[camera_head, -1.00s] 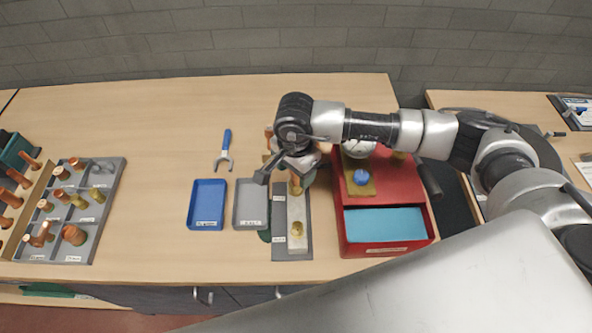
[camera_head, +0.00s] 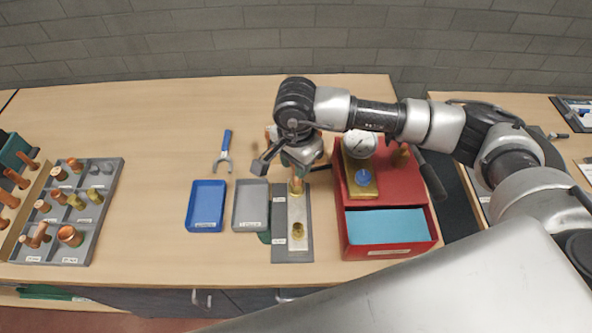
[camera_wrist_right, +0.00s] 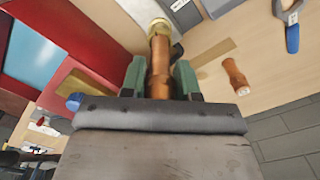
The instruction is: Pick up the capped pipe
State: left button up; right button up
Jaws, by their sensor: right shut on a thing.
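My right gripper (camera_head: 297,168) is above the grey fixture board (camera_head: 292,256) in the head view, pointing down. It is shut on the capped pipe (camera_head: 296,184), a copper tube with a brass-coloured cap at its lower end. In the right wrist view the pipe (camera_wrist_right: 160,62) runs between the two green fingers (camera_wrist_right: 159,78), with the cap (camera_wrist_right: 160,26) at its far end. The cap is over the pale strip of the board; I cannot tell whether it touches it. A second brass cap (camera_head: 298,230) stands nearer on the strip. My left gripper is out of view.
A red box (camera_head: 387,252) with a gauge and a blue knob is just right of the board. Blue (camera_head: 206,205) and grey (camera_head: 250,206) trays and a blue-handled wrench (camera_head: 226,145) lie left. A grey sorting tray (camera_head: 104,208) holds copper and brass fittings. A loose copper piece (camera_wrist_right: 236,76) lies behind my gripper.

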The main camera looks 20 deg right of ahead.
jog(key=s+d+r+b, duration=0.1)
jog(key=s+d+r, duration=0.2)
jog(key=r, duration=0.3)
jog(key=s+d+r+b, duration=0.1)
jog(key=s+d+r, duration=0.3)
jog(key=s+r, duration=0.2)
jog(key=shift+s+r, duration=0.15)
jog(key=shift+r, duration=0.5)
